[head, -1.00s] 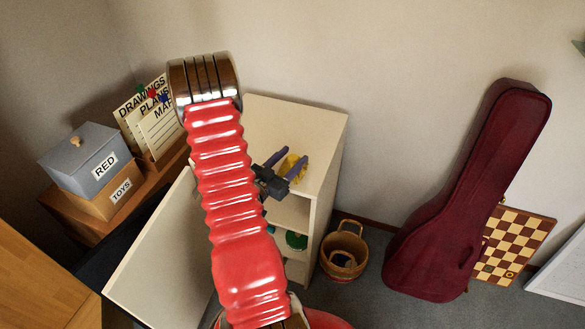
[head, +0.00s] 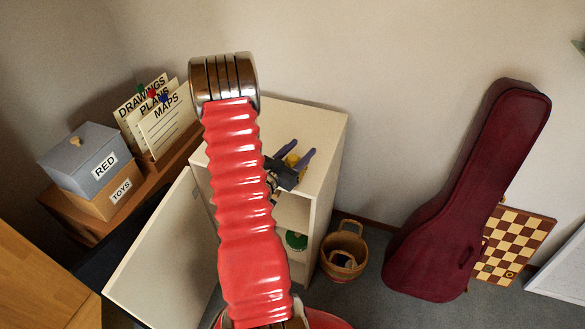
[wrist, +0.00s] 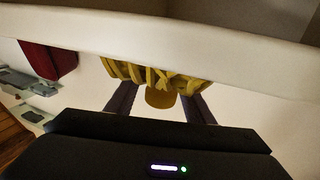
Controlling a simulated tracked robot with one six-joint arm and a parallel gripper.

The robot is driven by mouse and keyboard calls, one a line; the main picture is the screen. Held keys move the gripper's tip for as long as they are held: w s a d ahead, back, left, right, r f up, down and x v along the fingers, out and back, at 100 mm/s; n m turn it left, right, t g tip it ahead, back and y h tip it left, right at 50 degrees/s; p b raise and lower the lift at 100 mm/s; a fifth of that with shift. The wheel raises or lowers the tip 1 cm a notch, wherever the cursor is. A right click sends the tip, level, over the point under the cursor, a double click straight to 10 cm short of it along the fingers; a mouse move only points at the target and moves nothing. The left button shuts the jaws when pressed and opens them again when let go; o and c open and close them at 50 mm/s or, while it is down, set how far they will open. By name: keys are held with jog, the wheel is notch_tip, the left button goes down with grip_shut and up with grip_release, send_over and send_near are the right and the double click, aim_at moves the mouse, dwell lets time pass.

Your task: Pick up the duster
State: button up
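The yellow duster (head: 292,160) is at the top of the white cabinet, mostly hidden by my gripper in the head view. In the wrist view the duster (wrist: 160,76) shows a fluffy, ridged yellow head with a short rounded yellow part in front of it. My gripper (head: 303,148) has its two purple-blue fingers apart, one on each side of the duster. In the wrist view the fingers of my gripper (wrist: 160,105) stand clear of the rounded part, with gaps on both sides. Whether the duster touches the cabinet top is hard to tell.
The white cabinet (head: 320,122) has an open door (head: 160,255) and a green item (head: 296,240) on a shelf. A wicker basket (head: 344,250), a dark red guitar case (head: 465,195) and a chessboard (head: 515,245) stand to the right. Labelled boxes (head: 85,160) are at the left.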

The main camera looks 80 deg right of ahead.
grip_shut()
dwell(0.4)
notch_tip(320, 180, up, 10)
dwell(0.8)
dwell(0.5)
